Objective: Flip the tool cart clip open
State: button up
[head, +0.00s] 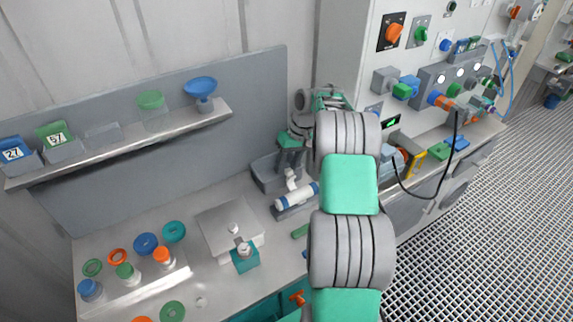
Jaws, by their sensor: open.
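My arm rises from the bottom and bends over at the top. My gripper (290,160) hangs downward over the bench, small and partly hidden by the arm. Its fingertips are hard to make out, and no object shows clearly between them. A teal box-like body (265,311) at the bottom edge may be the tool cart; most of it is cut off or behind my arm. A small orange part (298,297) beside it may be the clip; I cannot tell whether it is open or shut. My gripper is well above and behind this part in the picture.
A white cylinder with blue ends (297,196) lies in a holder below my gripper. A grey block (230,232) and several coloured rings and caps stand left on the bench. A shelf (120,146) runs behind. A control panel with knobs (440,80) and a black cable (447,170) are right.

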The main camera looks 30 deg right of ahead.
jog(key=v, duration=0.7)
jog(key=shift+r, duration=0.35)
jog(key=shift+d, duration=0.15)
jog(key=shift+c, duration=0.4)
